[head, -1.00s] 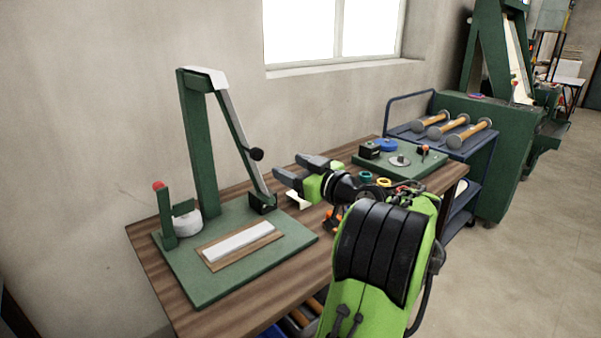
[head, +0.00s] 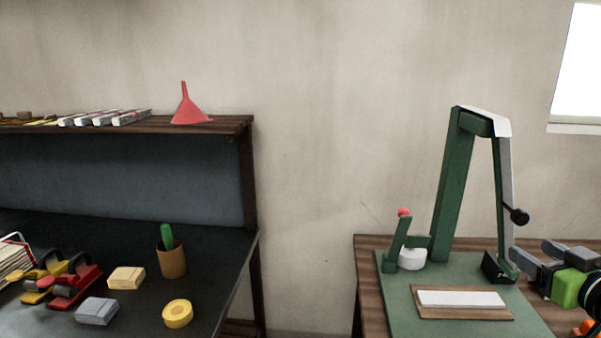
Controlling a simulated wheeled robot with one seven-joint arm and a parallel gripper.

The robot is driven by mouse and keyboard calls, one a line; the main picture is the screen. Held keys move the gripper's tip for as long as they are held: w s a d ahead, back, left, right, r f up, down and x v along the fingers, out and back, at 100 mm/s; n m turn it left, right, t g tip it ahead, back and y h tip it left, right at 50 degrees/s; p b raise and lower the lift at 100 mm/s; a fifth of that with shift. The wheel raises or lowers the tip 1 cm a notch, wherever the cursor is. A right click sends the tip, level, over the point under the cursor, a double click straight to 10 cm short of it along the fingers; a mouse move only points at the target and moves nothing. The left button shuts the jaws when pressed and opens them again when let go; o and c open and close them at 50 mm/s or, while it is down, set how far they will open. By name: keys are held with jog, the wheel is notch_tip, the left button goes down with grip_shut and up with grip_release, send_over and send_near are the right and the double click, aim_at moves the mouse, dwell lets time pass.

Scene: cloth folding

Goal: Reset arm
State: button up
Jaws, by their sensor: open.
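My gripper (head: 535,262) shows at the right edge of the head view, with grey fingers and a green body. It is open, its fingers pointing left, and I see nothing between them. It is in front of the foot of the green machine's sloping arm; whether it touches is hard to tell. The green machine (head: 457,185) stands on a green base (head: 397,300) on the wooden table (head: 371,310). A white folded cloth or pad (head: 460,298) lies flat on a brown board (head: 440,315) on that base. Most of my arm is out of view.
A dark workbench (head: 215,245) at the left holds a cup (head: 171,260), yellow tape (head: 178,313), small blocks (head: 127,278) and red and yellow tools (head: 77,287). A red funnel (head: 188,107) stands on its shelf (head: 225,125). A gap separates bench and table.

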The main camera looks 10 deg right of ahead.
jog(key=w+a+f+n+g+y, duration=0.1)
jog(key=w+a+g, duration=0.15)
jog(key=a, duration=0.45)
jog(key=w+a+f+g+y, duration=0.15)
jog(key=w+a, duration=0.25)
jog(key=a, duration=0.4)
jog(key=s+a+f+g+y, duration=0.1)
jog(key=s+a+f+g, duration=0.2)
jog(key=a, duration=1)
jog(key=s+a+f+g, duration=0.2)
jog(key=s+a+f, duration=0.2)
jog(key=s, duration=0.4)
jog(key=s+a+f+g, duration=0.1)
jog(key=s+a+f, duration=0.2)
jog(key=s, duration=0.5)
notch_tip(320, 180, up, 15)
jog(key=p, duration=1.5)
jog(key=shift+f, duration=0.15)
jog(key=shift+f+h, duration=0.2)
jog(key=shift+h, duration=0.05)
jog(key=shift+w, duration=0.15)
